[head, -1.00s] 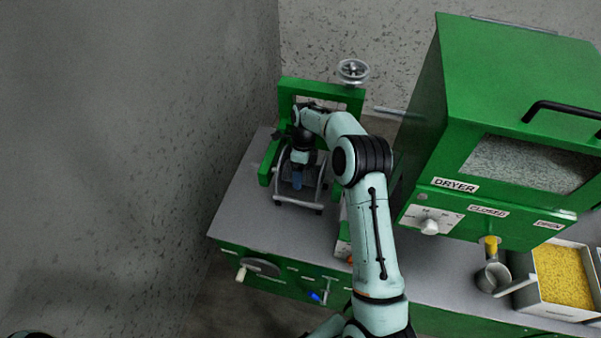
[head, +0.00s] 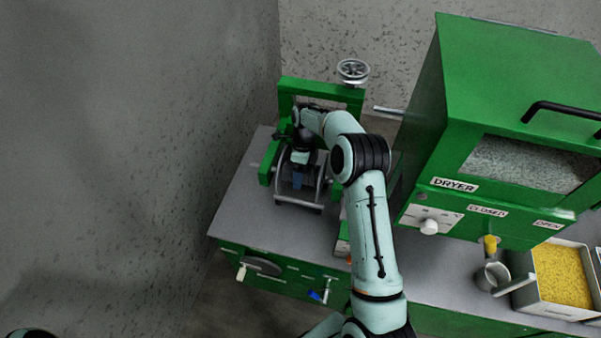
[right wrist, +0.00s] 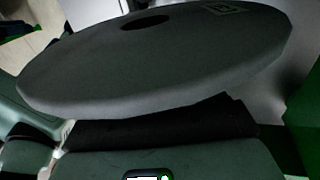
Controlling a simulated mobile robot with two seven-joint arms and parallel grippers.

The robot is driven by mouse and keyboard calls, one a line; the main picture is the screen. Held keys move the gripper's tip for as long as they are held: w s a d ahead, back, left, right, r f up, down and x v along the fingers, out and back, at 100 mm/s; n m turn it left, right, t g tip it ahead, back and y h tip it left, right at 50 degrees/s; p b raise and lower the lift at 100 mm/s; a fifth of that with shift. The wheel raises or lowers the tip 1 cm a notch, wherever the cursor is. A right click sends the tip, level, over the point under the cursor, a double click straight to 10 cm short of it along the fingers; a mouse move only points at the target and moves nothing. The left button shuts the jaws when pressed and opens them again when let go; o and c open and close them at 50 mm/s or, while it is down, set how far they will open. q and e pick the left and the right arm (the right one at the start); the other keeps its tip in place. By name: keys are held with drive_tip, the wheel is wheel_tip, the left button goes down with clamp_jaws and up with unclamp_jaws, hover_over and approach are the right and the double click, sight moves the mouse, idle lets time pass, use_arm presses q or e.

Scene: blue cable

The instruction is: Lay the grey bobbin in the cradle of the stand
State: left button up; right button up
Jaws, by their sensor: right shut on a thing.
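The grey bobbin shows in the right wrist view as a large flat grey disc (right wrist: 190,65) with a dark centre hole, close to the camera. My right gripper (head: 298,181) is shut on the bobbin, and its fingers are mostly hidden in both views. I cannot tell there which curved edges are bobbin and which are stand, or whether the bobbin touches the cradle. My left gripper is out of view.
A green frame (head: 325,90) with a handwheel (head: 352,70) stands close behind. The green dryer (head: 520,90) is to the right, with a tray of yellow pellets (head: 565,277) below it. The grey bench (head: 240,205) is clear left of the stand.

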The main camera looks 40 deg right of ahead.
drive_tip(key=shift+f, duration=0.45)
idle(0.3)
drive_tip(key=o, duration=1.7)
drive_tip(key=shift+o, duration=0.2)
drive_tip(key=p+v, duration=0.2)
drive_tip(key=v, duration=0.9)
drive_tip(key=shift+w+r, duration=0.2)
drive_tip(key=shift+r, duration=0.15)
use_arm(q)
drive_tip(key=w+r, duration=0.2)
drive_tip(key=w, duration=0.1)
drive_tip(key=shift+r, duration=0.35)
use_arm(e)
drive_tip(key=shift+v, duration=0.85)
drive_tip(key=shift+s+f, duration=0.1)
drive_tip(key=shift+s, duration=0.05)
